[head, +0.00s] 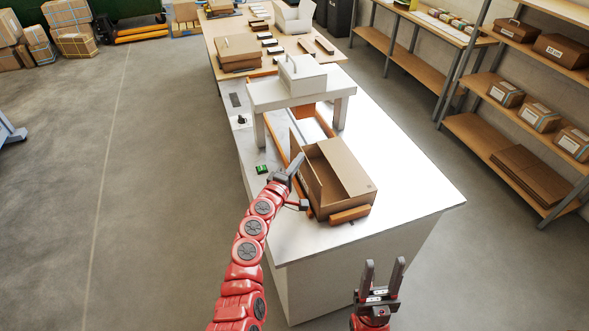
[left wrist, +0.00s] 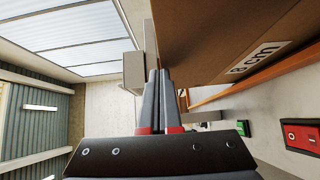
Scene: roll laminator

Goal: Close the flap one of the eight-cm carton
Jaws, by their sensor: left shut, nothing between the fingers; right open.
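The brown eight-cm carton (head: 367,192) stands on the near part of the white bench with its top open. A broad panel lies along its right side; I cannot tell which flap is flap one. The carton also shows in the left wrist view (left wrist: 215,35), with an "8 cm" label on its side. My left gripper (head: 297,163) is shut and empty at the carton's left side; its fingers (left wrist: 159,80) appear just beside the carton wall. I cannot tell whether they touch it. My right gripper (head: 384,268) is open and empty, in front of the bench, apart from the carton.
Orange-brown guide bars (head: 350,214) border the carton. A white frame (head: 300,91) with a box-shaped unit stands over the bench behind it. A green button box (head: 262,169) sits left of the carton. The bench (head: 415,190) is clear to the right.

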